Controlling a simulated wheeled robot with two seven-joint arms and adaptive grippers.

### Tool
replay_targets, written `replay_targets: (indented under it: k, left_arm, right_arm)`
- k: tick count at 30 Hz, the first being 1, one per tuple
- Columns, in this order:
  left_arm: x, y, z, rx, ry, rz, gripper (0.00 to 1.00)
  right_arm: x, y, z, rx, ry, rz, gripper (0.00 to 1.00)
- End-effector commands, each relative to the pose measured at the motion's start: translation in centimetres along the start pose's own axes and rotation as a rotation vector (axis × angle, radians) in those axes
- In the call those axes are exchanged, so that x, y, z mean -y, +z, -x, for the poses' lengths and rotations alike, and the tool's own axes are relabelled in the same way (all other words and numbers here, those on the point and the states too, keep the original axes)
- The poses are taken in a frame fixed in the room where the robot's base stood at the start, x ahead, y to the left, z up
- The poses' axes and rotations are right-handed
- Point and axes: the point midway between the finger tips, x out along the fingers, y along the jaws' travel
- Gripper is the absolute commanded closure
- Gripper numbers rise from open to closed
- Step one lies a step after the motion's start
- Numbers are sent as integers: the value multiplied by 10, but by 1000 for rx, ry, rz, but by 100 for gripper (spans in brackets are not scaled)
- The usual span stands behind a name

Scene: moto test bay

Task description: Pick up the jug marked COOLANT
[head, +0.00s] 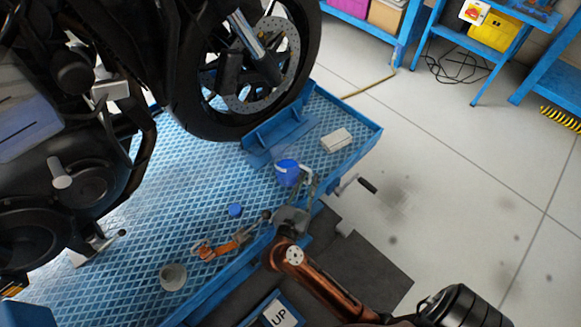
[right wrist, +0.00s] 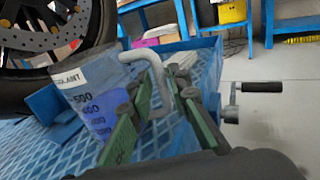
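The jug marked COOLANT (head: 286,172) stands on the blue ramped platform, with blue liquid and a pale handle toward my right gripper (head: 302,188). In the right wrist view the jug (right wrist: 95,98) shows its label and level marks at the left. Its white handle (right wrist: 156,72) reaches in between the green fingers of my right gripper (right wrist: 168,98). The fingers are apart, one on each side of the handle, and the jug is not lifted. Whether a finger touches the handle I cannot tell. My left gripper is not in view.
On the platform (head: 135,280) are a white box (head: 336,140), a blue cap (head: 235,210), an orange strap-like item (head: 222,246) and a grey cup (head: 172,276). A motorcycle wheel (head: 215,120) stands behind. A crank handle (head: 367,185) sticks out right. The floor at right is mostly clear.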

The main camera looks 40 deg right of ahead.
Motion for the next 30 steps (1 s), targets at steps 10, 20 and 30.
replay_targets:
  k: [10, 20, 30]
  left_arm:
    - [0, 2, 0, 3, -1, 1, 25]
    - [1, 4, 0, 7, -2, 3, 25]
    - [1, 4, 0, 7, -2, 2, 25]
  right_arm:
    - [2, 0, -1, 0, -3, 1, 100]
    - [3, 0, -1, 0, -5, 1, 100]
    - [3, 1, -2, 2, -5, -1, 100]
